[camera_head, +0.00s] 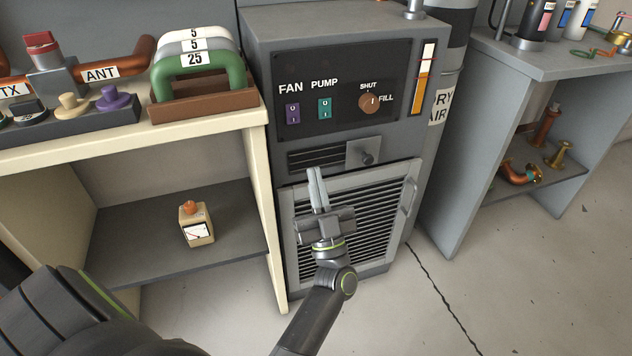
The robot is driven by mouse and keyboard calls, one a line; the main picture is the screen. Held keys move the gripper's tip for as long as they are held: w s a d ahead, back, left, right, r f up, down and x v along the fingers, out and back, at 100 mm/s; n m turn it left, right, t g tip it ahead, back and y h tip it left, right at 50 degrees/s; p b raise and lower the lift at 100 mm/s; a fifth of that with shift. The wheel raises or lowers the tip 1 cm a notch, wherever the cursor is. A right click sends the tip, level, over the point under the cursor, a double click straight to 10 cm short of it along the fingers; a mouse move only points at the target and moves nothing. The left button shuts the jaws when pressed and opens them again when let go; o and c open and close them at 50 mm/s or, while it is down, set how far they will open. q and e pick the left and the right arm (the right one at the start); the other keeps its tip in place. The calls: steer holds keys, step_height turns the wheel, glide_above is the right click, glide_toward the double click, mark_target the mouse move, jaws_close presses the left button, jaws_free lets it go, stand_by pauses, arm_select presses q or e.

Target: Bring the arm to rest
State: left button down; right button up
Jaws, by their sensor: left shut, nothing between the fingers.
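My left arm comes in from the lower left. Its gripper (316,177) is shut and empty, with the fingertips pointing up in front of the louvred door (376,225) of a grey cabinet. The fingertips show just below the cabinet's vent slot and small latch knob (366,157). I cannot tell whether they touch the door. My right gripper does not show.
The grey cabinet (330,30) carries fan and pump switches and a shut/fill knob (369,103). On the left, a cream bench (255,145) holds coloured handles (200,85); a small meter box (196,224) stands on its lower shelf. A grey bench (500,90) stands right. Floor between is clear.

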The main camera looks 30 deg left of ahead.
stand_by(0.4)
